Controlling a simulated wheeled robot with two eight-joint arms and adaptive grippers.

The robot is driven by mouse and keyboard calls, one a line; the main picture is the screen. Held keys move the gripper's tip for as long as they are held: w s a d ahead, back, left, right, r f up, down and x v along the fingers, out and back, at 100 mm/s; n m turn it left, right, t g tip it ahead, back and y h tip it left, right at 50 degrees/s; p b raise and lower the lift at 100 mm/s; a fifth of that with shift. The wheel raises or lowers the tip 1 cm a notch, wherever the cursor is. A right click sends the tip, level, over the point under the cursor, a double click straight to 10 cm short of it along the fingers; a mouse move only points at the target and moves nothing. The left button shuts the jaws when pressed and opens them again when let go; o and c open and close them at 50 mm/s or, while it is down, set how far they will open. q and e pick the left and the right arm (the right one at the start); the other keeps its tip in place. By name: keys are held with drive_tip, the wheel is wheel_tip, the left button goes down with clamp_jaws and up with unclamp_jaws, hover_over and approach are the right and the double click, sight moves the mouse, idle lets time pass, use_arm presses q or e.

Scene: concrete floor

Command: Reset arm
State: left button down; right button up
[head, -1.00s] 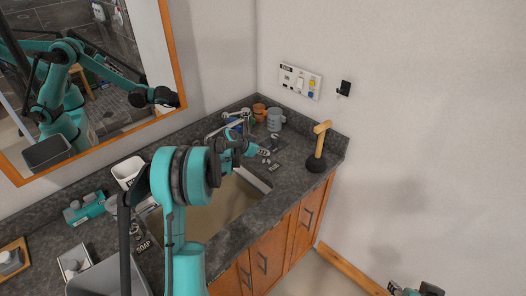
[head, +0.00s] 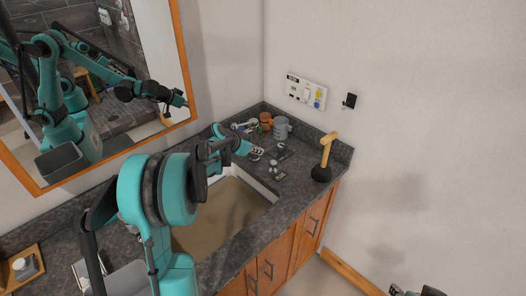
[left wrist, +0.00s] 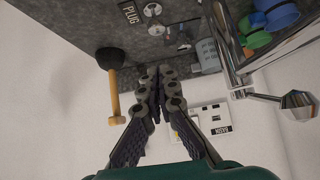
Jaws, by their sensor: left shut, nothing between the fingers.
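My left gripper (head: 256,153) is above the dark stone counter (head: 282,203), beyond the sink (head: 232,212). It also shows in the left wrist view (left wrist: 158,72), with its two dark fingers brought together and nothing between them. My left arm bends up in front of the sink and hides part of the counter. A small part of my right arm's end (head: 416,291) shows at the bottom right edge; its fingers cannot be made out.
A plunger (head: 326,158) stands upright at the counter's right end. A grey mug (head: 281,127) and an orange cup (head: 265,121) stand at the back corner. A wall panel (head: 306,92) and a framed mirror (head: 183,60) are on the walls. The floor right is clear.

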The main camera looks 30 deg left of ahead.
use_arm(q)
drive_tip(key=shift+s+r, duration=0.15)
idle(0.3)
drive_tip(key=s+d+r+n+g+y+b, duration=0.1)
drive_tip(key=s+d+r+n+g+b, duration=0.2)
drive_tip(key=s+d, duration=1.15)
drive_tip(key=s+d+f+y+b, duration=0.1)
drive_tip(key=s+d+f+b, duration=0.1)
drive_tip(key=s, duration=0.6)
drive_tip(key=s+d+f+n+t+y+b, duration=0.1)
drive_tip(key=s+d+f, duration=0.2)
drive_tip(key=s, duration=0.6)
wheel_tip(320, 180, down, 2)
drive_tip(key=shift+s+f+b, duration=0.25)
drive_tip(key=shift+b, duration=0.1)
